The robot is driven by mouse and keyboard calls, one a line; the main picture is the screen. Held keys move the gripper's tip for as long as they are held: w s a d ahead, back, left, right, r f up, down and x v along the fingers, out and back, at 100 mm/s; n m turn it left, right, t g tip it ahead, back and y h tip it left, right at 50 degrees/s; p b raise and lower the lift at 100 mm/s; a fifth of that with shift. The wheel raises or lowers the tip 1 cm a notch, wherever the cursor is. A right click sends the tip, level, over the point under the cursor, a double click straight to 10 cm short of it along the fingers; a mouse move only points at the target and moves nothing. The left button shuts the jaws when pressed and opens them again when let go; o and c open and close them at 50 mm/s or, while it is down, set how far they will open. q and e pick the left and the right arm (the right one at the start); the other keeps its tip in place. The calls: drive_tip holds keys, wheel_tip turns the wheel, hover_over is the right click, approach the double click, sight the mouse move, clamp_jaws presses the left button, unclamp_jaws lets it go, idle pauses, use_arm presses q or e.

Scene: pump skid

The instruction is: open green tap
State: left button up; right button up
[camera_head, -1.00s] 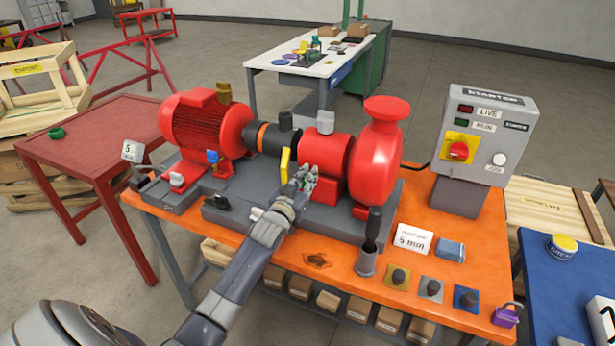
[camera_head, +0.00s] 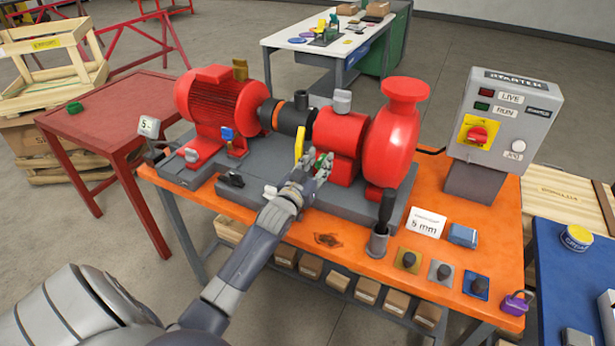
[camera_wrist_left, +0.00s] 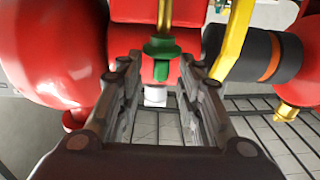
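The green tap (camera_wrist_left: 162,52) is a small green handle on a brass stem, in front of the red pump housing in the left wrist view. In the head view only bits of green (camera_head: 322,158) show among the fingers. My left gripper (camera_wrist_left: 158,78) is open, its two fingers apart on either side of the line to the green tap. The tap shows just beyond or between the fingertips; I cannot tell if they touch it. In the head view my left gripper (camera_head: 316,168) is in front of the red pump. My right gripper is not in view.
A yellow handle (camera_head: 299,143) stands close beside the gripper; a curved yellow bar (camera_wrist_left: 235,38) also shows in the left wrist view. The red pump (camera_head: 393,150) and red motor (camera_head: 215,108) sit on a grey base. A grey starter box (camera_head: 505,118) stands at right.

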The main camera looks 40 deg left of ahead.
use_arm(q)
drive_tip(key=s+d, duration=0.1)
drive_tip(key=s, duration=0.8)
drive_tip(key=shift+s+d, duration=0.15)
drive_tip(key=shift+d, duration=0.2)
drive_tip(key=s+d+f+m+g+h, duration=0.2)
drive_tip(key=s+d+f+g, duration=0.3)
drive_tip(key=s+d+f, duration=0.4)
drive_tip(key=s+d+f+m+g+h, duration=0.1)
drive_tip(key=s+d+f+g, duration=0.45)
drive_tip(key=s, duration=0.45)
drive_tip(key=s+d+m+g, duration=0.1)
drive_tip(key=s+d+g, duration=0.3)
drive_tip(key=s, duration=0.6)
wheel_tip(320, 180, down, 26)
drive_tip(key=r, duration=0.1)
drive_tip(key=s+a+f+g+b, duration=0.1)
drive_tip(key=s+a+f+g, duration=0.1)
drive_tip(key=s+f, duration=1.6)
drive_tip(key=shift+a+f+m, duration=0.3)
drive_tip(key=shift+a+f, duration=0.05)
drive_tip(key=shift+f, duration=0.15)
